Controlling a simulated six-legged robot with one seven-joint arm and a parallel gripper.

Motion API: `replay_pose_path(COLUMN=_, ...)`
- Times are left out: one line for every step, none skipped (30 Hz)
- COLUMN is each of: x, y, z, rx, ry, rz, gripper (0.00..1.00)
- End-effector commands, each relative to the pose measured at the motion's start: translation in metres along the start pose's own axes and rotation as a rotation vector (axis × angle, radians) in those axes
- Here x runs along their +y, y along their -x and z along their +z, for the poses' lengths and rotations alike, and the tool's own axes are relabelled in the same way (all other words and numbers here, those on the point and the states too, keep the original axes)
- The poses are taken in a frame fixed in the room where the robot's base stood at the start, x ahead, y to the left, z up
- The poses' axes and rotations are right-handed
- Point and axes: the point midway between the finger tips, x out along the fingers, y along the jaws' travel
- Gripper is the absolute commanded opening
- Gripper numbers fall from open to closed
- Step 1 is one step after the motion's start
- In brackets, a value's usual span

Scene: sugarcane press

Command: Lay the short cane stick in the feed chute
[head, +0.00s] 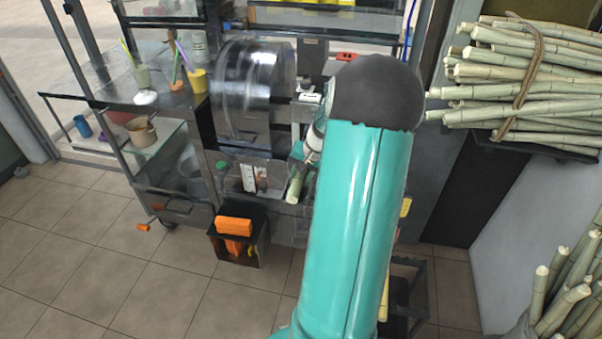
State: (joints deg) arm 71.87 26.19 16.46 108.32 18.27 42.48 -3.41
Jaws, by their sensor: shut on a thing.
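The short cane stick (295,187) is pale green and points down toward me, in front of the press. My gripper (301,163) is shut on its upper end, and my teal arm hides much of the gripper. The press has a large shiny metal drum (247,85). A metal trough below the drum (270,190), beside the stick, looks like the feed chute. I cannot tell whether the stick touches it or hangs above it.
A bundle of long canes (530,85) lies on a shelf at the right, with more canes (570,285) below. A black box with orange things (238,240) sits low in front of the press. A cart with cups (150,92) stands at the left. The tiled floor at the front left is mostly clear.

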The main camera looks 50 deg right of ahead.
Motion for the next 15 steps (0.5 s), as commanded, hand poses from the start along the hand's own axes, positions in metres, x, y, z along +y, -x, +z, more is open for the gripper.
replay_pose_path(x=-0.0002, y=0.0003, z=-0.0003, rx=0.001, ry=0.0, rz=0.0, gripper=0.08)
replay_pose_path(x=-0.0002, y=0.0003, z=-0.0003, rx=0.001, ry=0.0, rz=0.0, gripper=0.08)
replay_pose_path(x=-0.0002, y=0.0003, z=-0.0002, rx=0.001, ry=0.0, rz=0.0, gripper=0.08)
replay_pose_path(x=-0.0002, y=0.0003, z=-0.0002, rx=0.001, ry=0.0, rz=0.0, gripper=0.08)
replay_pose_path(x=-0.0002, y=0.0004, z=-0.0002, rx=0.001, ry=0.0, rz=0.0, gripper=0.36)
replay_pose_path(x=-0.0002, y=0.0004, z=-0.0002, rx=0.001, ry=0.0, rz=0.0, gripper=0.44)
replay_pose_path(x=-0.0002, y=0.0004, z=-0.0002, rx=0.001, ry=0.0, rz=0.0, gripper=0.5)
replay_pose_path(x=-0.0002, y=0.0003, z=-0.0001, rx=0.001, ry=0.0, rz=0.0, gripper=0.56)
replay_pose_path(x=-0.0002, y=0.0003, z=-0.0001, rx=0.001, ry=0.0, rz=0.0, gripper=0.56)
replay_pose_path(x=-0.0001, y=0.0003, z=-0.0001, rx=0.001, ry=0.0, rz=0.0, gripper=0.56)
replay_pose_path(x=-0.0001, y=0.0003, z=-0.0001, rx=0.0, ry=0.0, rz=0.0, gripper=0.56)
replay_pose_path(x=-0.0001, y=0.0003, z=0.0, rx=0.0, ry=0.0, rz=0.0, gripper=0.56)
replay_pose_path(x=0.0, y=0.0002, z=0.0, rx=0.0, ry=0.0, rz=0.0, gripper=0.56)
replay_pose_path(x=0.0002, y=-0.0001, z=0.0003, rx=-0.001, ry=0.0, rz=0.0, gripper=0.56)
replay_pose_path(x=0.0003, y=0.0001, z=0.0003, rx=-0.001, ry=0.0, rz=0.0, gripper=0.56)
